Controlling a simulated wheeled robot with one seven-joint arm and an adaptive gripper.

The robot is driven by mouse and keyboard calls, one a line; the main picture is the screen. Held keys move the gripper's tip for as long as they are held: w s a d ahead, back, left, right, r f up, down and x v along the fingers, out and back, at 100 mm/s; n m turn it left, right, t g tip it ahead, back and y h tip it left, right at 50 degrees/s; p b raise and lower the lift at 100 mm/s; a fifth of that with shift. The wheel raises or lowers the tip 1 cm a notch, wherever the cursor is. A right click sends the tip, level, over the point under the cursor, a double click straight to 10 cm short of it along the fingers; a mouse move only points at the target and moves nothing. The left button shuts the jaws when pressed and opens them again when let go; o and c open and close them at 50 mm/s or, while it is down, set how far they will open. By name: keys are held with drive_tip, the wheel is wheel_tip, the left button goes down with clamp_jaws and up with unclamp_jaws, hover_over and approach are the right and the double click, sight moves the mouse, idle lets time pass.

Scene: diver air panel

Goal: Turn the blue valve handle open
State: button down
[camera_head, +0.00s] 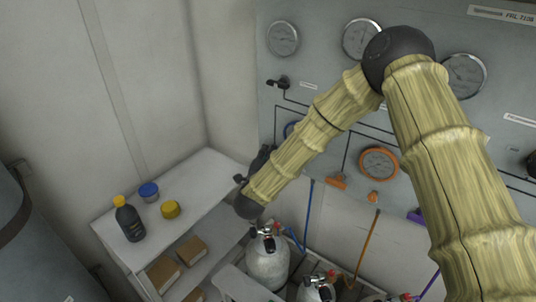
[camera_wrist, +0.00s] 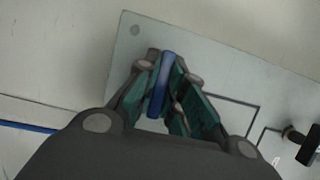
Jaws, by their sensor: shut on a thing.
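In the wrist view, the blue valve handle (camera_wrist: 161,84) is a long narrow bar between the green finger pads of my gripper (camera_wrist: 165,95). The gripper is shut on it. The pads lie along both sides of the handle, and its upper end sticks out past the fingers. The pale grey panel (camera_wrist: 235,75) is behind it. In the head view, my arm crosses in front of the panel (camera_head: 300,75) and hides most of the handle and the gripper.
An orange-rimmed gauge (camera_head: 379,163) and orange handle (camera_head: 336,182) sit right of my arm. A black valve (camera_head: 284,83) and several gauges are above. Grey cylinders (camera_head: 267,260) stand below. A white shelf (camera_head: 190,200) at left holds a dark bottle (camera_head: 130,220) and small jars.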

drive_tip(key=shift+n, duration=0.3)
drive_tip(key=n+g+b, duration=0.1)
drive_tip(key=n, duration=0.2)
drive_tip(key=shift+g, duration=0.3)
drive_tip(key=n+g, duration=0.1)
drive_tip(key=n, duration=0.2)
drive_tip(key=shift+r, duration=0.1)
drive_tip(key=n+g+h+p, duration=0.1)
drive_tip(key=n+p, duration=0.1)
drive_tip(key=n, duration=0.1)
drive_tip(key=shift+g, duration=0.4)
drive_tip(key=shift+n+g+h+p, duration=0.7)
drive_tip(key=shift+n+h+p, duration=0.25)
drive_tip(key=shift+n, duration=0.35)
drive_tip(key=shift+w, duration=0.1)
drive_tip(key=c, duration=1.5)
unclamp_jaws()
